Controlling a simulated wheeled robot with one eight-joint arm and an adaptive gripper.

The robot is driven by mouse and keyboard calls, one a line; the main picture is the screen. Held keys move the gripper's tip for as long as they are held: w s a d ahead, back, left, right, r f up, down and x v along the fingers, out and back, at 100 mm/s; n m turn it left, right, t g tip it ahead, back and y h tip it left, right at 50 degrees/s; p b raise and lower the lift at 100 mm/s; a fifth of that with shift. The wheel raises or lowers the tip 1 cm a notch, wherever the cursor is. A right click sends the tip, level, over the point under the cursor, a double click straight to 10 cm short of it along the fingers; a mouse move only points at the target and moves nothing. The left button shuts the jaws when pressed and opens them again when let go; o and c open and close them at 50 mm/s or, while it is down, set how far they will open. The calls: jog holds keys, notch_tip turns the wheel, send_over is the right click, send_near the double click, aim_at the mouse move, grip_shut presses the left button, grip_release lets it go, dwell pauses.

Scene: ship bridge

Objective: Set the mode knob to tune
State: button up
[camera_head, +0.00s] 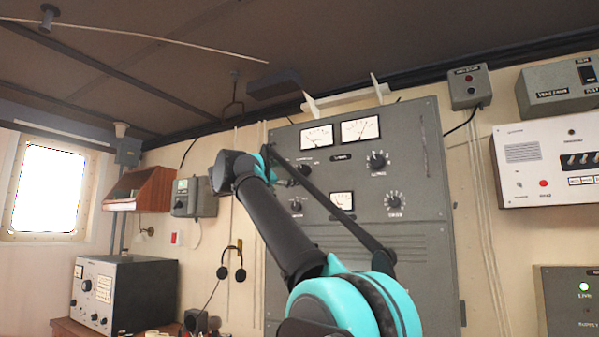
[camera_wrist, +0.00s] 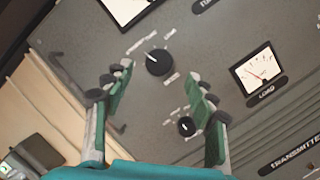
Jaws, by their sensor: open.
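My gripper (camera_wrist: 160,82) is open and empty, facing the grey transmitter panel (camera_head: 420,150). In the wrist view, a large black knob (camera_wrist: 159,62) with a white pointer sits just beyond the gap between the fingertips. Its pointer aims up-left, with small label plates around it. A smaller black knob (camera_wrist: 186,126) is beside the right finger. The labels are too small to read, so I cannot tell which knob is the mode knob. In the head view, my gripper (camera_head: 285,172) is at the panel's left side, partly hiding the large knob (camera_head: 304,170).
The panel also bears a load meter (camera_wrist: 254,70), two upper meters (camera_head: 360,129) and two right-hand knobs (camera_head: 377,160). Headphones (camera_head: 232,264) hang on the wall to the left. A grey radio unit (camera_head: 125,290) stands on the desk. A white box (camera_head: 548,160) is mounted right.

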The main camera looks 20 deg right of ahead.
aim_at(302, 170)
jog(key=shift+x, duration=2.45)
jog(key=c, duration=1.2)
jog(key=shift+o, duration=0.2)
jog(key=shift+m, duration=0.4)
jog(key=m+g, duration=0.1)
jog(key=m, duration=0.3)
jog(key=shift+w+g, duration=0.1)
jog(key=shift+g, duration=0.2)
jog(key=shift+m+g+y, duration=0.4)
jog(key=shift+m+g, duration=0.3)
jog(key=shift+m, duration=1.4)
